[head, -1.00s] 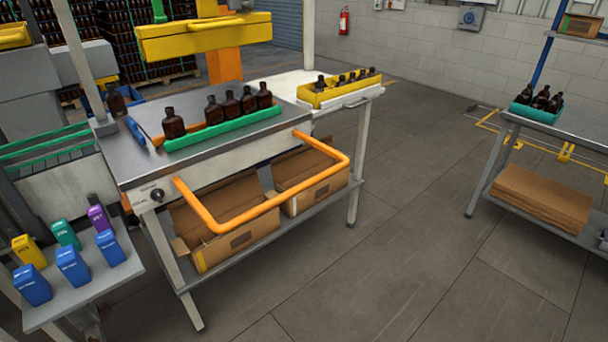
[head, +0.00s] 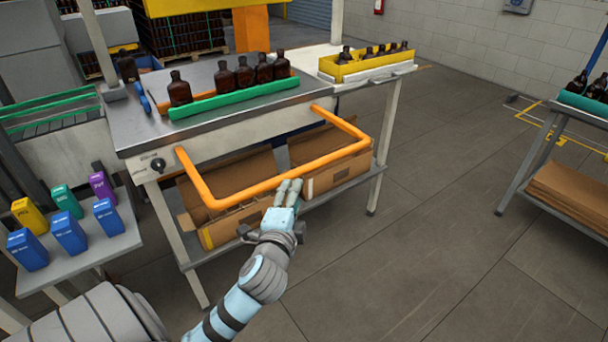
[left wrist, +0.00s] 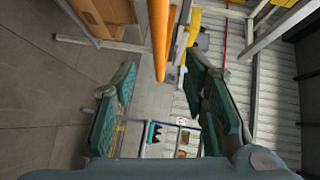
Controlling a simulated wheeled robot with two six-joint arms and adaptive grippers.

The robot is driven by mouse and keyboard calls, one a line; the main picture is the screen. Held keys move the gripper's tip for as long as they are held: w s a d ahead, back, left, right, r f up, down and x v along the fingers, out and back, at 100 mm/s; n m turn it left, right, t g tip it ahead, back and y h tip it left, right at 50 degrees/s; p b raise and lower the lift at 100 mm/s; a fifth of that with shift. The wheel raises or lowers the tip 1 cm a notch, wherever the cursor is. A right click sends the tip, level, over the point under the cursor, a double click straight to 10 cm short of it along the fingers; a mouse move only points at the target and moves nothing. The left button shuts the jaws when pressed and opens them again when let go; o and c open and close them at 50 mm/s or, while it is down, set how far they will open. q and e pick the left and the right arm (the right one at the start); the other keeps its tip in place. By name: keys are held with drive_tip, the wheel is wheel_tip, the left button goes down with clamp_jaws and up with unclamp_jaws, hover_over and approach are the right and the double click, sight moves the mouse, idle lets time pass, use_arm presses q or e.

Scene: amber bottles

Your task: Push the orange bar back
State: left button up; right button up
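The orange bar (head: 283,182) is a U-shaped rail on the front of the metal workbench (head: 140,130). It sticks out toward me and its front length runs across the picture. My left gripper (head: 290,186) is at the near side of that front length, right of its middle. In the left wrist view, my left gripper (left wrist: 160,65) has its two fingers spread wide with nothing held. The orange bar (left wrist: 159,35) shows in the gap between the fingers. I cannot tell whether the gripper touches it. My right gripper is not in view.
Amber bottles (head: 245,77) stand in a row behind a green strip (head: 225,104) on the bench. Cardboard boxes (head: 335,175) sit on the shelf below. A side table (head: 85,260) with several coloured containers is at left.

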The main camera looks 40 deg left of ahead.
sight(302, 173)
use_arm(q)
drive_tip(key=b+x, duration=0.2)
drive_tip(key=x, duration=1.1)
drive_tip(key=shift+w+a, duration=0.1)
drive_tip(key=shift+w, duration=0.15)
drive_tip(key=shift+c, duration=0.2)
drive_tip(key=shift+f, duration=0.1)
clamp_jaws()
